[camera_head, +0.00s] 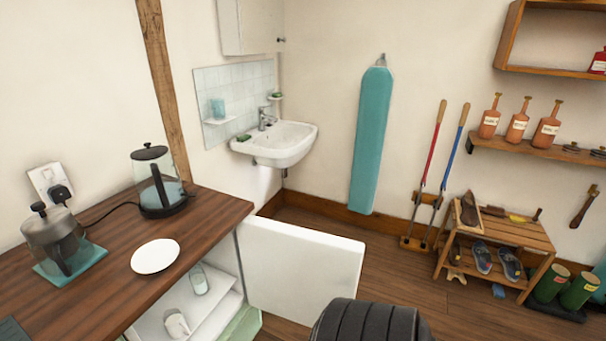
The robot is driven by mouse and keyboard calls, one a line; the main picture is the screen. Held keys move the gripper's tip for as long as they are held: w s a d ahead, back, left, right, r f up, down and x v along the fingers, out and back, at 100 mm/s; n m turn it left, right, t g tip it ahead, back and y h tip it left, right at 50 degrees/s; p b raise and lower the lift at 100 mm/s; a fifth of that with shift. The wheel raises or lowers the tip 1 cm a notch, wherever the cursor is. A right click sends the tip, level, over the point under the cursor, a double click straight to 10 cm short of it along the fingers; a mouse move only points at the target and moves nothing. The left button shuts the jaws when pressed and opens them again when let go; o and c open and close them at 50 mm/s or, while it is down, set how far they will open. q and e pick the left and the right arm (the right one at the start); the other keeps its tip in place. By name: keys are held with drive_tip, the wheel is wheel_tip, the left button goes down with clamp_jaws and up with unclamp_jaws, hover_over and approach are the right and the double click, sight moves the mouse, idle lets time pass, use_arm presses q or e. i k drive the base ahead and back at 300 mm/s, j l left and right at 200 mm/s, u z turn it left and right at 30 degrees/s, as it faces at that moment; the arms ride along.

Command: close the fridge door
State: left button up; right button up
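The white fridge door (300,268) stands wide open, swung out to the right from under the wooden counter. The open fridge (215,300) shows its white interior below the counter. A clear glass or jar (198,280) and a white container (177,324) stand inside on a white shelf. A black ribbed shape, which looks like part of my own arm, covers the door's lower right corner at the bottom edge. Neither of my grippers' fingers can be seen.
The wooden counter (200,230) holds a white plate (155,256), a kettle (157,183) and a glass pot (55,240) on a teal mat. A sink (275,145) hangs behind the door. A shoe rack (495,240) stands right. The floor (405,285) between door and rack is clear.

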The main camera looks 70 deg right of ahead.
sight(290, 271)
drive_tip(key=k+l+u, duration=0.1)
drive_tip(key=l, duration=0.35)
drive_tip(key=k+l+u, duration=0.1)
drive_tip(key=l, duration=0.4)
drive_tip(key=k+l+u, duration=0.15)
drive_tip(key=k+l, duration=0.15)
drive_tip(key=k+l+u, duration=0.1)
drive_tip(key=l, duration=0.45)
drive_tip(key=k+l+u, duration=0.1)
drive_tip(key=k+l, duration=0.2)
drive_tip(key=k+l+u, duration=0.1)
drive_tip(key=k+l, duration=0.15)
drive_tip(key=l, duration=0.25)
drive_tip(key=l+u, duration=0.3)
drive_tip(key=l, duration=1.4)
drive_tip(key=k, duration=0.05)
